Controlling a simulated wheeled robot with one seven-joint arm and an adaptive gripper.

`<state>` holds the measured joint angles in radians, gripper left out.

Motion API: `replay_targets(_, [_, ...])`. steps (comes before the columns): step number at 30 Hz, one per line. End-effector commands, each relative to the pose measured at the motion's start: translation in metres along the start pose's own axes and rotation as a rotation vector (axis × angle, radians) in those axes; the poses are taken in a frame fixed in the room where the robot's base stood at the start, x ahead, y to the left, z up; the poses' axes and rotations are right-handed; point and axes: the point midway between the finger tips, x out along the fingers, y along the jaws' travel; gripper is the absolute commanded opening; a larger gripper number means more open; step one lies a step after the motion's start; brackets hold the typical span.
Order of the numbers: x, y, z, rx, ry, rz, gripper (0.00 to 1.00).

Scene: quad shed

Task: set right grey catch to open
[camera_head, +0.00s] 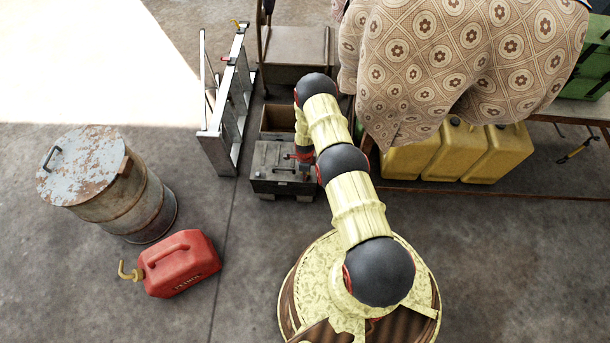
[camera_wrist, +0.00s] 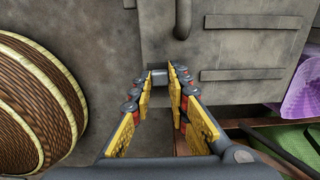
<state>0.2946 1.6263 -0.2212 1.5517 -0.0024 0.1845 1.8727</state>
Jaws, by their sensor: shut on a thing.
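A grey metal box (camera_head: 278,178) stands on the floor beyond my base in the head view. Its worn grey wall (camera_wrist: 115,45) fills much of the wrist view. A small grey catch (camera_wrist: 160,77) sits at the lower edge of a raised plate. My gripper (camera_wrist: 160,84) has its yellow fingers on either side of this catch, shut on it. The catch's far side is hidden, and I cannot tell whether it is open or closed. In the head view my arm covers the box's right end and most of my gripper.
An open wooden crate (camera_head: 277,119) is behind the box. An aluminium ladder (camera_head: 222,140) stands close on its left. A rusty drum (camera_head: 125,195) and a red fuel can (camera_head: 181,263) are further left. Yellow canisters (camera_head: 460,150) stand under the cloth-covered bench (camera_head: 460,60) at right. The lower-left floor is clear.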

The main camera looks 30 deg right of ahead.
Motion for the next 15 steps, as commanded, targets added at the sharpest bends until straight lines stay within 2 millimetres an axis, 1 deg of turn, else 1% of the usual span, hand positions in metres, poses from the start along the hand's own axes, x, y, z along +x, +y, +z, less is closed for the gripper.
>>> replay_targets(4, [0.0,-0.001,-0.002,0.001,0.0,-0.001,0.0])
replay_targets(9, [-0.001,-0.001,-0.017,0.002,0.0,0.0,0.0])
replay_targets(11, [0.0,0.0,-0.021,0.001,0.0,0.001,0.0])
replay_targets(15, [0.0,0.0,-0.022,0.0,0.0,0.001,0.0])
